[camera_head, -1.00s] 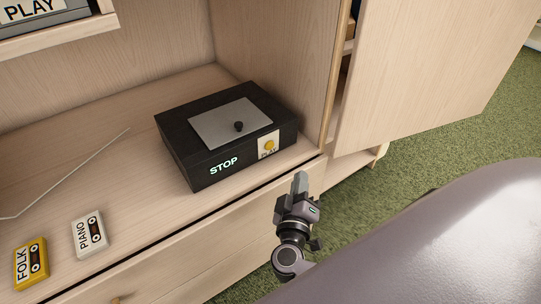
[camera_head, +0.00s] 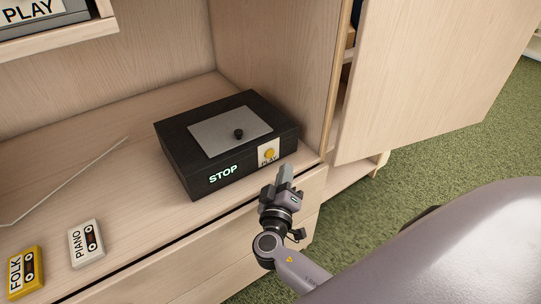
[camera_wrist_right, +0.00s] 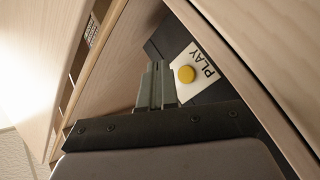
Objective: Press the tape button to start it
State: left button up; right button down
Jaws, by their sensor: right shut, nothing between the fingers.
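A black tape player (camera_head: 180,145) sits on the wooden shelf, with a grey lid plate (camera_head: 229,131) and a dark knob on top. Its front shows a lit "STOP" word and a white "PLAY" label with a round yellow button (camera_head: 270,154). The yellow button also shows in the right wrist view (camera_wrist_right: 186,74), just right of the fingertips. My right gripper (camera_head: 285,172) is shut and empty, just in front of and below the button, apparently apart from it. It shows in the right wrist view too (camera_wrist_right: 157,68). My left gripper is not in view.
A yellow "FOLK" cassette (camera_head: 25,272) and a white "PIANO" cassette (camera_head: 86,244) lie on the shelf at left, near a thin pale rod (camera_head: 65,183). An open cabinet door (camera_head: 430,75) stands at right. Drawers (camera_head: 215,260) lie below the shelf edge.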

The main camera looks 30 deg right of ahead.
aim_at(270, 154)
jog(key=shift+w+f+b, duration=0.15)
jog(key=shift+w+b, duration=0.3)
jog(key=shift+w, duration=0.2)
jog(key=shift+w+a, duration=0.1)
jog(key=shift+w, duration=0.25)
jog(key=shift+w+b, duration=0.4)
jog(key=shift+w, duration=0.05)
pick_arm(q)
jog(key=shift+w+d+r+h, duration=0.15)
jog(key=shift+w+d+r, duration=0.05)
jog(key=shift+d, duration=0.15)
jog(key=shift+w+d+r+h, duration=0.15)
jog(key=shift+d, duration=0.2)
pick_arm(e)
jog(key=shift+w, duration=0.1)
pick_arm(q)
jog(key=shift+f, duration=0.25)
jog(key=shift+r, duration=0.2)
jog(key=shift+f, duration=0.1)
